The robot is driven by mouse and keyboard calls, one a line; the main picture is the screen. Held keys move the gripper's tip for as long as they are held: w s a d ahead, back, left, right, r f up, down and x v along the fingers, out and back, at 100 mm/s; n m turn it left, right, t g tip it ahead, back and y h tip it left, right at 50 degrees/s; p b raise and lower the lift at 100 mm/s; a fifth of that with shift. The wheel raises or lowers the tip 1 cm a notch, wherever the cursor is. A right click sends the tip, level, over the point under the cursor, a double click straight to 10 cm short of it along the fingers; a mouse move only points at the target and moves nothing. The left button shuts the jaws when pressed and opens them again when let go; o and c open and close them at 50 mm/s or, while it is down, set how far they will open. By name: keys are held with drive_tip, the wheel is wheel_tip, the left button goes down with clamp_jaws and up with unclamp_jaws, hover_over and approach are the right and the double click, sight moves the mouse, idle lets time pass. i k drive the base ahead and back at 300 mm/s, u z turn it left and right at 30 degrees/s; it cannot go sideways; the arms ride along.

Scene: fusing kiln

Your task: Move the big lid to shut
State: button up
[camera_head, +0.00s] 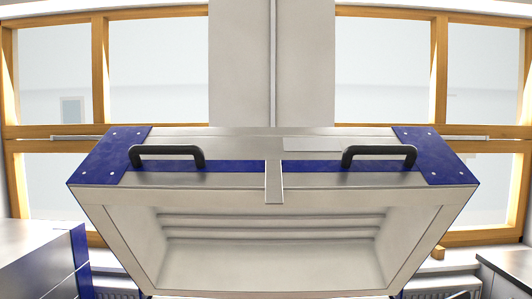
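The big lid (222,180) of the kiln fills the middle of the head view. It is raised and tilted open, with its pale, stepped hollow inside (270,262) facing me. It is steel with blue corner plates and a blue band along the front. Two black bar handles sit on its front, a left one (166,150) and a right one (379,150). A small metal strip (274,182) lies between them. The lower end of the lid and the kiln body below are cut off or hidden. My gripper is not in view.
A steel and blue cabinet (38,262) stands at the lower left. A dark-topped counter (506,268) shows at the lower right edge. Wood-framed windows (58,65) and a pale wall pillar (240,65) are behind the lid. Nothing visible stands in front of the handles.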

sight(203, 213)
drive_tip(key=z, duration=1.45)
drive_tip(key=k, duration=1.15)
drive_tip(key=u, duration=1.8)
drive_tip(key=i, duration=1)
drive_tip(key=u, duration=0.1)
